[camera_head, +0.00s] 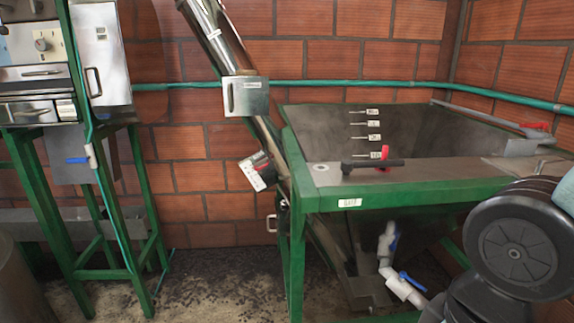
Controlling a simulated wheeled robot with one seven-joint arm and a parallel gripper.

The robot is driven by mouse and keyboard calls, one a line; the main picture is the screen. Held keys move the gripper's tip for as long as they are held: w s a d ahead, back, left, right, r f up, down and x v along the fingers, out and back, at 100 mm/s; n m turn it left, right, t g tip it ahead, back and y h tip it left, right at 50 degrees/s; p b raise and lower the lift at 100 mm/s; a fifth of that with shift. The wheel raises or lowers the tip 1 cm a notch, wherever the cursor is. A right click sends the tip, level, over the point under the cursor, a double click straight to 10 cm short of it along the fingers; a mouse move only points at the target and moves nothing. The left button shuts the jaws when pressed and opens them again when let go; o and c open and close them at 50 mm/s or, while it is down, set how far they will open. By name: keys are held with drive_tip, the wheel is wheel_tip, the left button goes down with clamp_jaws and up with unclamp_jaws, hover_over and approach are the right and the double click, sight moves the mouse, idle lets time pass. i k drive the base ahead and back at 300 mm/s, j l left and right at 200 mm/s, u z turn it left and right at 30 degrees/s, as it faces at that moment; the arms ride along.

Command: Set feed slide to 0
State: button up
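I cannot tell for sure which part is the feed slide, and no scale reading 0 is legible. A dark bar handle (372,164) with a red piece lies on the front ledge of the green-framed hopper (388,190). At the upper left, the green-framed machine has a beige panel with a round knob (42,44). Below the panel is a metal drawer-like front with a handle (32,113). My arm shows at the right edge as dark, rounded links. My gripper is not in view.
A slanted metal tube (218,40) with a box cover (245,96) rises from beside the hopper. Blue-handled valves (402,288) sit on white pipes below it. A teal pipe (340,84) crosses the brick wall. Open floor (225,285) lies between the two machines.

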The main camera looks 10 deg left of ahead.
sight(260, 165)
drive_tip(key=u, duration=0.65)
drive_tip(key=i+l+u, duration=0.3)
drive_tip(key=u, duration=0.15)
drive_tip(key=i+l+u, duration=0.6)
drive_tip(key=l+u, duration=0.3)
drive_tip(key=l, duration=0.15)
